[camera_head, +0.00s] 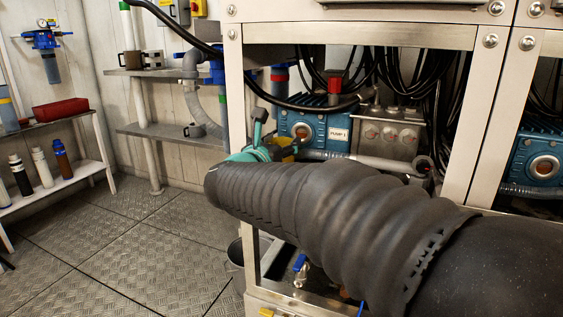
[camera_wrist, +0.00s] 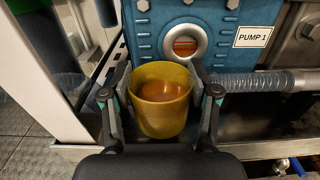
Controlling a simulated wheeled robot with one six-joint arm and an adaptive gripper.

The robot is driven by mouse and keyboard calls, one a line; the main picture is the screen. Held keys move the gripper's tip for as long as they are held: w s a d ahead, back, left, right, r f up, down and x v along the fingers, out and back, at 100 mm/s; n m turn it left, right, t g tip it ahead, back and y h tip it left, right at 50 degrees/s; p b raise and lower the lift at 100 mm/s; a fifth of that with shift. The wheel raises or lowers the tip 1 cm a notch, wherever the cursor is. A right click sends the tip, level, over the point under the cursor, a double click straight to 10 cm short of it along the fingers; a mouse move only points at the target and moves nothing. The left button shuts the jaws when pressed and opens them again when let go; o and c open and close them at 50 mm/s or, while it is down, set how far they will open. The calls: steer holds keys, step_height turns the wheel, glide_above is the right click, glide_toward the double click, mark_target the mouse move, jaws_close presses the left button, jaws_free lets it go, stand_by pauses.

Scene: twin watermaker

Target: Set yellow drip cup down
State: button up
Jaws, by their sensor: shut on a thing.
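The yellow drip cup (camera_wrist: 163,112) is upright between the fingers of my gripper (camera_wrist: 161,98) in the wrist view, with some brownish-orange liquid or shading inside it. My gripper is shut on the cup, one finger on each side. The cup is in front of the blue pump labelled PUMP 1 (camera_wrist: 183,30), below its round port. I cannot tell whether the cup's base touches the tray under it. In the head view my arm hides most of the gripper, and only a bit of yellow cup (camera_head: 287,155) shows by the pump (camera_head: 312,130).
A ribbed grey hose (camera_wrist: 250,82) runs right from beside the cup. The steel frame post (camera_head: 236,110) stands close on the left. Black cables (camera_head: 400,65) hang above the pump. A bucket (camera_head: 236,252) stands on the floor, and a blue-handled valve (camera_head: 300,264) sits low in the frame.

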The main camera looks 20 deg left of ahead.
steer(key=shift+f, duration=1.95)
steer(key=shift+f+b, duration=0.2)
steer(key=shift+b, duration=0.35)
steer(key=o, duration=1.2)
steer(key=shift+o, duration=0.2)
steer(key=shift+r+p, duration=0.2)
steer(key=shift+p, duration=0.1)
steer(key=shift+s, duration=0.2)
steer(key=s, duration=1.1)
steer(key=shift+s+a+b, duration=0.3)
steer(key=shift+s+a, duration=0.05)
steer(key=shift+a, duration=0.1)
